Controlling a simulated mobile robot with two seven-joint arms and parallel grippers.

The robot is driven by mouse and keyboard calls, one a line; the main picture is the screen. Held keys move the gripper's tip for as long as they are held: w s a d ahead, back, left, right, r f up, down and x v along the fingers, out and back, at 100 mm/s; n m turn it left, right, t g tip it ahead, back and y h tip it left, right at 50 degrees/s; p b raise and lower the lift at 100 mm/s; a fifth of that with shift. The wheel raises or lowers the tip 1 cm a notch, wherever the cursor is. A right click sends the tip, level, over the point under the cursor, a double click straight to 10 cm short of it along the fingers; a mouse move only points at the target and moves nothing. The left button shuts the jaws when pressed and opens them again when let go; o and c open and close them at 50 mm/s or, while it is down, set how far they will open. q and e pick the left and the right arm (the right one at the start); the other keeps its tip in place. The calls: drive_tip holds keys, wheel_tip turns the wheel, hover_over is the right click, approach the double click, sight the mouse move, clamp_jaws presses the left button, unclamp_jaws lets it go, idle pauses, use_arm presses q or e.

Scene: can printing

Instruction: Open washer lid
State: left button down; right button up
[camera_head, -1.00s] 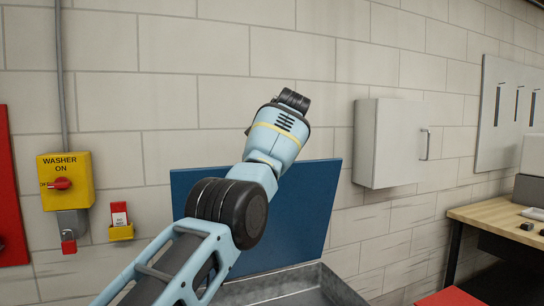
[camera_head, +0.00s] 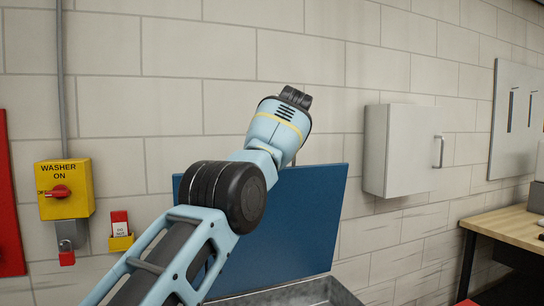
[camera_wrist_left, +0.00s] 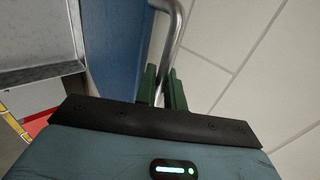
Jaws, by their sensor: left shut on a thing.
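The blue washer lid (camera_head: 300,215) stands up nearly vertical in front of the wall, behind my left arm. The metal washer tub (camera_head: 290,294) is partly in view below it. In the left wrist view the blue lid (camera_wrist_left: 118,45) runs beside a bent metal handle (camera_wrist_left: 172,40). My left gripper (camera_wrist_left: 163,86) has its green fingers closed on that handle, on the wall side of the lid. The tub's inside (camera_wrist_left: 35,35) shows at the upper left there. In the head view the left gripper's fingers are hidden. My right gripper is not in view.
A yellow washer switch box (camera_head: 66,189) and a small yellow tag holder (camera_head: 120,242) are on the wall at left. A white wall cabinet (camera_head: 402,150) hangs right of the lid. A wooden workbench (camera_head: 510,226) stands at the far right.

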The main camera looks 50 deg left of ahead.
use_arm(q)
drive_tip(key=c, duration=1.6)
unclamp_jaws()
drive_tip(key=shift+d+r, duration=0.2)
drive_tip(key=shift+r, duration=0.15)
drive_tip(key=p+v, duration=0.2)
drive_tip(key=v, duration=0.5)
drive_tip(key=shift+d+f, duration=0.15)
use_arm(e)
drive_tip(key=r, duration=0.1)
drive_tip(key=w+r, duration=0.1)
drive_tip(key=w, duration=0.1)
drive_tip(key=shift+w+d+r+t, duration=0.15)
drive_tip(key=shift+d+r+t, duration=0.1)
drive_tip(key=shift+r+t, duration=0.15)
